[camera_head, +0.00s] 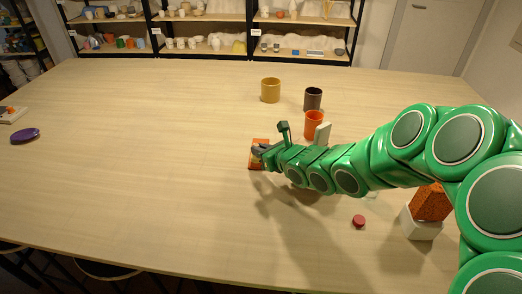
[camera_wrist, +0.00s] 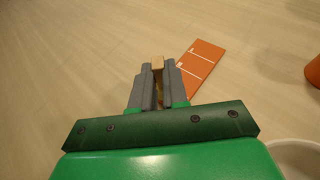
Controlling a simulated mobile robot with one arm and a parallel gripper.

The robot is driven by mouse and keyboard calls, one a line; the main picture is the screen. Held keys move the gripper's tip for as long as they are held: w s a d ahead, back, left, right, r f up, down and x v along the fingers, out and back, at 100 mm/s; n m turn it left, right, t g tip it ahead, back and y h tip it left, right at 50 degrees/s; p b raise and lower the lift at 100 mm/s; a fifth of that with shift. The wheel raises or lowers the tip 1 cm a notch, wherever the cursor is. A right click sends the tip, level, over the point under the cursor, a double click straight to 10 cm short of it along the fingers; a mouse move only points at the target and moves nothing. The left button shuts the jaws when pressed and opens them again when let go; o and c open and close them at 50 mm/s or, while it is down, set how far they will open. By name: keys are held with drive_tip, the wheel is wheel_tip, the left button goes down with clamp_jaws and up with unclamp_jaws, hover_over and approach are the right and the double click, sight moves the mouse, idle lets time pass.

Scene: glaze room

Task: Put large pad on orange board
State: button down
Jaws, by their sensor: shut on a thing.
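My gripper (camera_wrist: 157,72) is shut on a thin tan piece (camera_wrist: 158,62), which I take for the large pad. Only its narrow edge shows between the grey fingers; the rest is hidden. The orange board (camera_wrist: 203,62) has white lines and lies flat on the table, just right of and beyond the fingers in the wrist view. In the head view the gripper (camera_head: 260,151) is over or beside the orange board (camera_head: 257,164) and hides part of it. I cannot tell whether the held piece touches the board.
An orange cup (camera_head: 313,124), dark mug (camera_head: 313,98) and tan mug (camera_head: 270,90) stand behind my arm, near a pale upright block (camera_head: 323,132). A red disc (camera_head: 358,221) and a white holder (camera_head: 420,226) with a rusty block are front right. The table's left half is mostly clear.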

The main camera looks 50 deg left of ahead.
drive_tip(key=shift+f, duration=0.15)
drive_tip(key=c, duration=1.1)
unclamp_jaws()
drive_tip(key=shift+c, duration=0.2)
drive_tip(key=v, duration=1.2)
